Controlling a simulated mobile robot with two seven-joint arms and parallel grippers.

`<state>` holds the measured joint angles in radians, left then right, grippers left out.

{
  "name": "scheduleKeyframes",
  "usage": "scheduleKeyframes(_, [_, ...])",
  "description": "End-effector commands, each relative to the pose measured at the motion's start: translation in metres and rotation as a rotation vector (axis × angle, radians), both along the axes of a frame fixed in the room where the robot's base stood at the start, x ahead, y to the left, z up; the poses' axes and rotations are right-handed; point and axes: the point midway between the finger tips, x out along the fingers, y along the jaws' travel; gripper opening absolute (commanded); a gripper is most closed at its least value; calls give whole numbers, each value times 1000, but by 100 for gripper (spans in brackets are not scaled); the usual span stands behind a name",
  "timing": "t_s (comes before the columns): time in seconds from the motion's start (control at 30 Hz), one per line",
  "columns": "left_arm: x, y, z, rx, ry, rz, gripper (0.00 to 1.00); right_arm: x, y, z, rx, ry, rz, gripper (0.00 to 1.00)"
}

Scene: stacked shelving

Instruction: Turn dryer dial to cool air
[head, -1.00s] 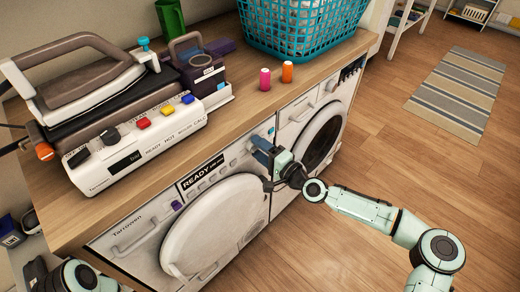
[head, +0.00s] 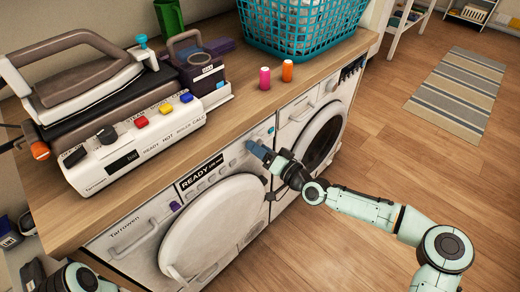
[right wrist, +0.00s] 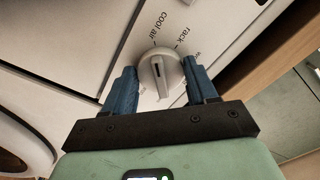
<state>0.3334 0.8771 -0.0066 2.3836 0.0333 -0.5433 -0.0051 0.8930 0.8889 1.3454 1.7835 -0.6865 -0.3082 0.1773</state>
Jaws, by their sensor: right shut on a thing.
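The dryer dial (right wrist: 168,66) is a round light knob with a dark pointer slot, in the right wrist view. The slot points up the picture, between the printed words "cool air" (right wrist: 150,33) and "rack" (right wrist: 183,37). My right gripper (right wrist: 160,82) has its blue fingers on either side of the knob and is shut on it. In the head view my right gripper (head: 254,149) is at the machine's front panel and hides the dial. My left gripper does not show; only part of my left arm is at the bottom left.
A round white door (head: 212,230) is on the machine front, left of my right gripper. A second machine's dark round door (head: 325,140) is to the right. The worktop above holds a steam iron station (head: 125,140), small pink and orange bottles and a teal basket (head: 300,25).

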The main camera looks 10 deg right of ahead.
Motion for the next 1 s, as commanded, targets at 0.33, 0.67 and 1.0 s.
scheduleKeyframes(0.33, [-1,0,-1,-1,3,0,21,0,-1,0,-29,-21,-2,27])
scheduleKeyframes(0.67, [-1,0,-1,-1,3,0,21,0,-1,0,-27,-20,-3,80])
scheduleKeyframes(1.0, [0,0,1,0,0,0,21,-1,-2,0,-28,-19,-1,81])
